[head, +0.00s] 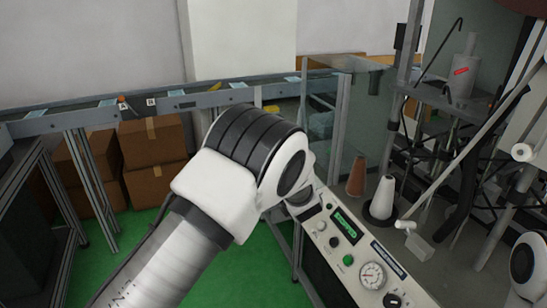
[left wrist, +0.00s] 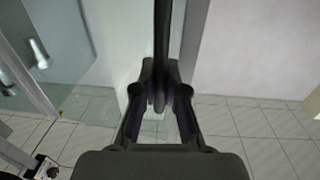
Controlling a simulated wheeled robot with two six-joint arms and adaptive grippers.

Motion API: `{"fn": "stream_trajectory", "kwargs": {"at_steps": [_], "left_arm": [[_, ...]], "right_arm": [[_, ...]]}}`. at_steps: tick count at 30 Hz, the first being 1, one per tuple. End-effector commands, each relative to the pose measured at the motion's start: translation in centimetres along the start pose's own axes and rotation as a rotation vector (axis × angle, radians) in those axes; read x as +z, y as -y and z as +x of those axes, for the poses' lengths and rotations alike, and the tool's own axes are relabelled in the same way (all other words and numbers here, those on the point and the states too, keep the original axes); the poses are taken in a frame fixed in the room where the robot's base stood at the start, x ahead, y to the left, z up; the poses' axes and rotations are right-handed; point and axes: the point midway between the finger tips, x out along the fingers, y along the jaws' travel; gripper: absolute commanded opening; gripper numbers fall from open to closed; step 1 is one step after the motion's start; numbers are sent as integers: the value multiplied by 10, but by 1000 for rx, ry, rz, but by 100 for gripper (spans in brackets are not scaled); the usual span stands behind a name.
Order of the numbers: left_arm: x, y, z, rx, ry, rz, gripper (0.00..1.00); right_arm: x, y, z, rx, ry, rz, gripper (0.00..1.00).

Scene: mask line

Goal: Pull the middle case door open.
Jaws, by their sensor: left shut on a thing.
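In the left wrist view my left gripper (left wrist: 162,98) is shut on a dark upright bar (left wrist: 162,35), which looks like a door handle. The bar runs from the top edge down between the fingers. Pale, see-through panelling lies behind it; I cannot tell how far any door stands open. In the head view my left arm crosses the middle and hides the left gripper and the bar. A clear case panel (head: 366,115) in a grey metal frame shows just right of the arm. My right gripper is not in view.
A control panel (head: 347,250) with a gauge and buttons stands close right of my arm. Thread cones (head: 381,199) and machinery stand beyond it. Cardboard boxes (head: 152,142) sit under a conveyor (head: 60,122) at left. A glass panel with a metal handle (left wrist: 39,53) is left in the wrist view.

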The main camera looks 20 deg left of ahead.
Motion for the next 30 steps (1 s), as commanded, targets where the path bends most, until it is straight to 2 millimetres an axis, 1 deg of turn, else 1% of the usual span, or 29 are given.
{"fn": "stream_trajectory", "kwargs": {"at_steps": [3,4,6,14,17,20,27,30], "left_arm": [[0,0,0,0,0,1,0],[0,0,0,0,0,1,14],[0,0,0,0,0,1,37],[0,0,0,1,0,0,37],[-4,0,0,1,-1,-1,37],[-19,0,0,1,-2,-3,37],[-75,1,0,0,-3,-3,37],[-91,1,0,0,-2,-2,37]], "right_arm": [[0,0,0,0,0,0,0],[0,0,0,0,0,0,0],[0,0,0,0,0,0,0],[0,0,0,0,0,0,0],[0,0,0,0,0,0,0],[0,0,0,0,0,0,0],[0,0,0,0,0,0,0],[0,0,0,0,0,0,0]]}}
